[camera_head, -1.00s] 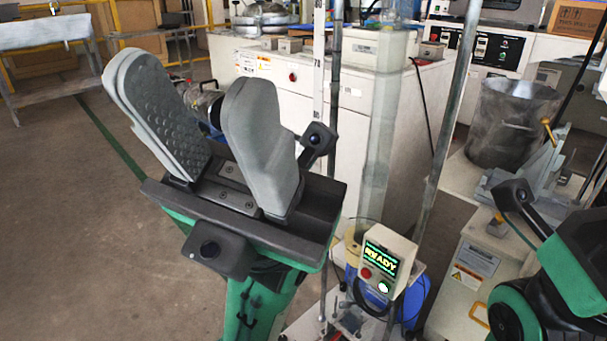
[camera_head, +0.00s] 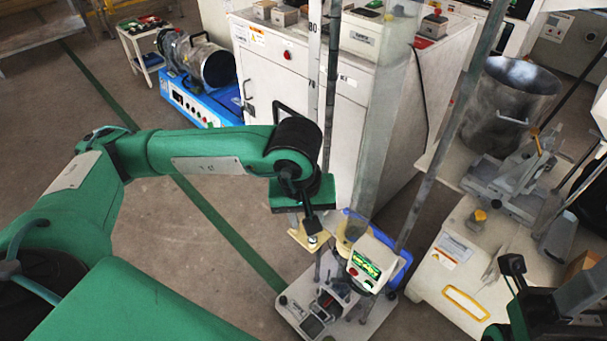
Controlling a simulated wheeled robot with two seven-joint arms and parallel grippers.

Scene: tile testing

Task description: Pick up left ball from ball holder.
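My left arm (camera_head: 200,152) reaches in from the left, and its wrist and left gripper (camera_head: 302,205) point down beside the drop-test stand (camera_head: 284,301). The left gripper's fingers are hidden, so I cannot tell if they are open or shut. A pale yellow plate (camera_head: 299,237) shows just below it; I cannot tell if this is the ball holder. No ball can be made out. A control box with a lit green display (camera_head: 366,265) stands just right of the gripper. Part of my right gripper (camera_head: 535,300) is at the lower right edge, its fingers not clear.
A tall clear tube (camera_head: 385,110) and metal posts (camera_head: 455,115) rise behind the stand. A white cabinet (camera_head: 285,90) is behind. A metal bucket (camera_head: 505,105) and a bench with a yellow handle (camera_head: 465,303) are at right. Open floor lies left of the stand.

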